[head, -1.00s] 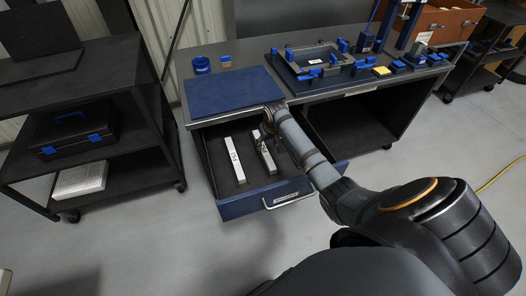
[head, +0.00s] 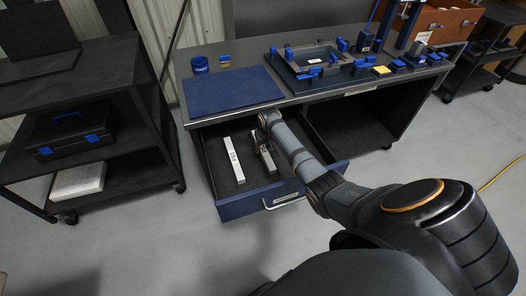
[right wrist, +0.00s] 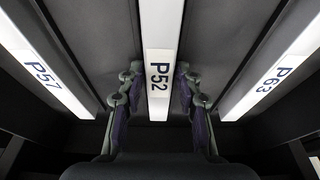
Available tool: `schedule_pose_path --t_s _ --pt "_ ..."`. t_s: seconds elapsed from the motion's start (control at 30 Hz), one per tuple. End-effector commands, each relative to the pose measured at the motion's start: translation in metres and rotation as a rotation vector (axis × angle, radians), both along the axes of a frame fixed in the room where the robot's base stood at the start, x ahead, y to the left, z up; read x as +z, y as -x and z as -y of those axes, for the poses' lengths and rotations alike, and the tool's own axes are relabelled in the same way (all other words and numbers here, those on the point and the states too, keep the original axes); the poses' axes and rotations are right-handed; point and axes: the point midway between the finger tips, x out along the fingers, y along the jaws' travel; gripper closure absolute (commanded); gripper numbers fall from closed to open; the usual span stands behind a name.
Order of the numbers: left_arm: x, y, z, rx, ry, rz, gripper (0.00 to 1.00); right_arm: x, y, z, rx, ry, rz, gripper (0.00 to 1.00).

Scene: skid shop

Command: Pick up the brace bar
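In the head view my right gripper (head: 264,149) reaches down into the open drawer (head: 247,205), over the right one of two visible pale bars. This bar (head: 270,163) is partly hidden by the gripper. In the right wrist view it is a white bar marked P52 (right wrist: 160,60), and my right gripper (right wrist: 160,74) is open with one finger on each side of it. A narrow gap seems to show beside each fingertip. A bar marked P57 (right wrist: 42,68) lies to the left and one marked P63 (right wrist: 278,70) to the right. My left gripper is not in view.
The drawer's raised walls surround the bars. A dark shelf rack (head: 95,90) stands at the left.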

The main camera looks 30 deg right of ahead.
Motion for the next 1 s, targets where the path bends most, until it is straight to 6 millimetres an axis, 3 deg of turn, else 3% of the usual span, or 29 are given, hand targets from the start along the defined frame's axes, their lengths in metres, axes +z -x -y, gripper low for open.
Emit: schedule_pose_path --t_s 0.03,0.2,0.63,1.0 --pt "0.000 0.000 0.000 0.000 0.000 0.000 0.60 0.000 0.000 0.000 0.000 0.000 0.000 0.77" --pt "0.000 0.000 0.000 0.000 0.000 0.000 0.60 0.000 0.000 0.000 0.000 0.000 0.000 1.00" --pt "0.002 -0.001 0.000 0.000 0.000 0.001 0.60 0.009 -0.001 0.001 0.000 0.000 0.002 1.00" --pt "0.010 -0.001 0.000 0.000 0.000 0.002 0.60 0.068 -0.001 0.001 0.000 0.002 0.004 1.00"
